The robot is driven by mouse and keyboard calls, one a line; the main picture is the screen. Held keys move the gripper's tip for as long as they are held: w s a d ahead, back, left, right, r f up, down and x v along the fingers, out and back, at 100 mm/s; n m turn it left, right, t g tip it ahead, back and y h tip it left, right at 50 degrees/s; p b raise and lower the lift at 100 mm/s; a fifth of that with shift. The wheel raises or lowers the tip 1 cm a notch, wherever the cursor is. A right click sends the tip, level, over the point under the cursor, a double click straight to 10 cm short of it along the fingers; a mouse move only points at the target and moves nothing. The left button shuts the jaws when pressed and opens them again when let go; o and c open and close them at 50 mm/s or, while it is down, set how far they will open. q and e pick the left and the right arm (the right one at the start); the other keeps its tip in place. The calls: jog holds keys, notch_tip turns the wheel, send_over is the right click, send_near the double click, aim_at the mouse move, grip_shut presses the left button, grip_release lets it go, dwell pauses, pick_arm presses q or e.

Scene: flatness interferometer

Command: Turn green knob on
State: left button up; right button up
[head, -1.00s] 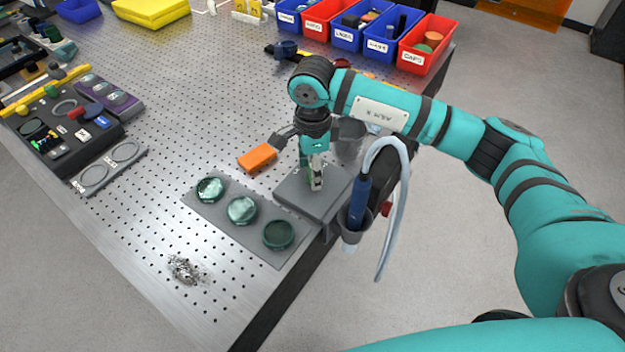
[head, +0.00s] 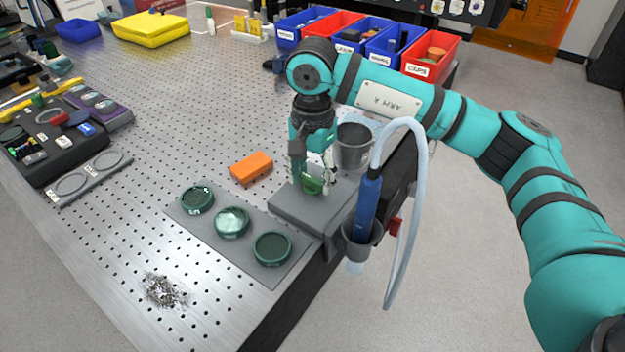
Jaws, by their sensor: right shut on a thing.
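The green knob (head: 313,185) stands on a grey block (head: 292,208) near the table's right edge. My right gripper (head: 322,180) points down over the block and is shut on the knob, partly hiding it. The knob's exact angle is hard to tell. My left gripper is not in the head view.
A blue-handled tool (head: 367,204) with a pale hose sits in a holder at the table edge, close to my right gripper. A grey cup (head: 353,147) stands behind the gripper. An orange block (head: 251,167) and a grey plate (head: 208,232) with three green-rimmed discs lie left.

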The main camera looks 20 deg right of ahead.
aim_at(313, 178)
dwell(0.3)
jog(key=shift+r, duration=0.1)
jog(key=o, duration=1.2)
notch_tip(313, 178, up, 12)
jog(key=shift+f, duration=0.1)
